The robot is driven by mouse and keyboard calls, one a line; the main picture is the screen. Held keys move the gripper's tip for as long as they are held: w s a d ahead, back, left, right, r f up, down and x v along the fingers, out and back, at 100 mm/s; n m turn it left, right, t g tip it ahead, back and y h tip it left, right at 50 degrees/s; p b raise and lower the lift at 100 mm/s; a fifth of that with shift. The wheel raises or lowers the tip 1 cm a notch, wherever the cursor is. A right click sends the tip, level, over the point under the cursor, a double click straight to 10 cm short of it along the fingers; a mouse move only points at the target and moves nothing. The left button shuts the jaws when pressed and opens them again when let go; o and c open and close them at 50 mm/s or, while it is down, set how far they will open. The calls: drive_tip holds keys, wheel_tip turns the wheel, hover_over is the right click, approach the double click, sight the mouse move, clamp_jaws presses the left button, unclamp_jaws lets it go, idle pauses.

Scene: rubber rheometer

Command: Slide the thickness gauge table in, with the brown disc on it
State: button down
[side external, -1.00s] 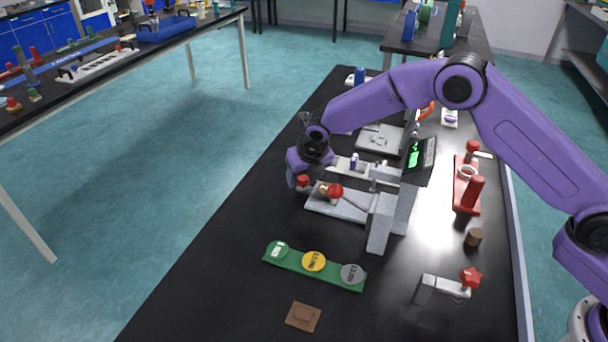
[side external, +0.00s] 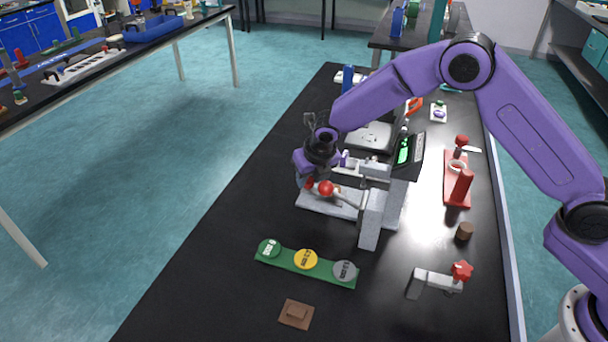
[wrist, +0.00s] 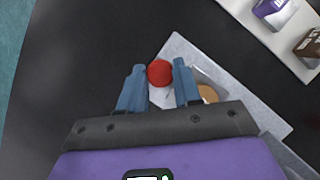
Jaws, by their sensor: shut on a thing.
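The thickness gauge (side external: 372,213) is a grey frame with a lit green display. The brown disc (wrist: 207,93) lies on the table, partly hidden behind the right finger in the wrist view. My gripper (wrist: 160,84) has its blue fingers on either side of a red round knob at the table's outer end. In the side view the dark red knob (side external: 309,182) is at my fingertips. A bright red ball (side external: 326,188) on a lever sits just right of it.
A green strip (side external: 285,262) with green, yellow and grey discs lies in front of the gauge. A brown square block (side external: 296,314) lies nearer. A red stand (side external: 458,185), a brown cylinder (side external: 464,231) and a grey clamp with a red knob (side external: 436,281) stand to the right.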

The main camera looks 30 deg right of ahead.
drive_tip(key=c, duration=0.8)
unclamp_jaws()
drive_tip(key=v, duration=1.7)
drive_tip(key=shift+r, duration=0.25)
